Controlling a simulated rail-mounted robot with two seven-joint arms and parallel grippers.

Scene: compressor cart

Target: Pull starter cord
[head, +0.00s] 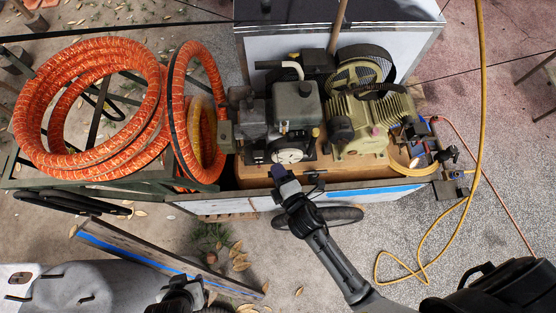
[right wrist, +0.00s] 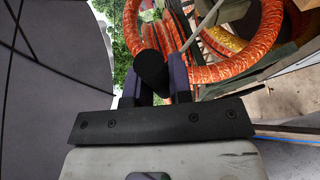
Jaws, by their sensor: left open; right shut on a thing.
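The small engine (head: 295,105) stands on the cart's wooden deck, with a round white starter face (head: 290,156) low on its near side. My right gripper (head: 284,178) is just in front of that face. In the right wrist view, its purple-padded fingers (right wrist: 153,85) are shut on a black rounded handle (right wrist: 151,70). A thin grey line (right wrist: 205,28) runs up and right beside the handle; I cannot tell whether it is the cord. My left gripper (head: 188,288) is open and empty at the bottom of the head view, well below the cart.
Coiled orange hose (head: 90,105) fills the cart's left side. A greenish compressor (head: 360,125) stands right of the engine. A yellow hose (head: 474,185) hangs at the right and loops on the ground. A blue-edged plank (head: 150,258) lies in front of the cart.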

